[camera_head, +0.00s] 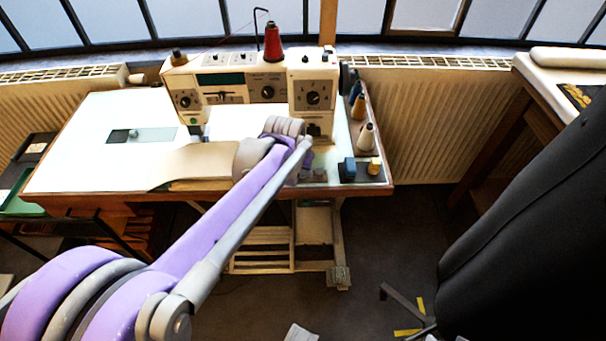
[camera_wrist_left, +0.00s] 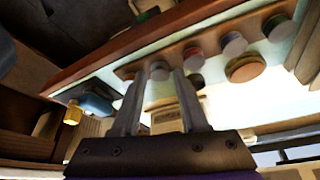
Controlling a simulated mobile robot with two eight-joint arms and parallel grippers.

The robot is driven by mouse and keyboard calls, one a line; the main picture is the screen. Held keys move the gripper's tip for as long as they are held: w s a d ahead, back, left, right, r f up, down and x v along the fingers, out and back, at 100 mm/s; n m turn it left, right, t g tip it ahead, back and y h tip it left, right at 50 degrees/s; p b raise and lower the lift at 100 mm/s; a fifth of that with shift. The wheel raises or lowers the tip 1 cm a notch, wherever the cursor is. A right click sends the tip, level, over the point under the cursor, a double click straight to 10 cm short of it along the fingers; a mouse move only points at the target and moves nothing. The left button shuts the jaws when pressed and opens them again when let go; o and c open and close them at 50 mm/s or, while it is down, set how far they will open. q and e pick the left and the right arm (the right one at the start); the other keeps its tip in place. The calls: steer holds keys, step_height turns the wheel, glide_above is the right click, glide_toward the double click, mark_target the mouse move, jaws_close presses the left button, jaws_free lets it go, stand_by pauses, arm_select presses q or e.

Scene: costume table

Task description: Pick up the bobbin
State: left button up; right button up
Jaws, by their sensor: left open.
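My left gripper (camera_wrist_left: 158,88) is open in the left wrist view. Its two fingers point at a row of small round pieces on a strip on the sewing table. One grey round piece (camera_wrist_left: 160,70) shows in the gap between the fingertips; others, greyish (camera_wrist_left: 233,43) and green-topped (camera_wrist_left: 278,27), lie to the right. I cannot tell which is the bobbin, or whether the fingers touch any. My right gripper is not in view.
The cream sewing machine (camera_head: 225,88) carries a red thread cone (camera_head: 272,42). Thread cones (camera_head: 366,137) stand along the table's right side. A dark blue block (camera_head: 347,169) and a yellow spool (camera_head: 375,166) sit at the front right corner. A large dark object (camera_head: 530,220) fills the right.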

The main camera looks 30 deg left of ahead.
mark_target(301, 175)
arm_select(q)
steer(key=shift+w+f, duration=0.1)
steer(key=shift+f, duration=0.2)
jaws_close()
steer(key=shift+r, duration=0.1)
step_height(301, 175, up, 10)
steer(key=p, duration=0.2)
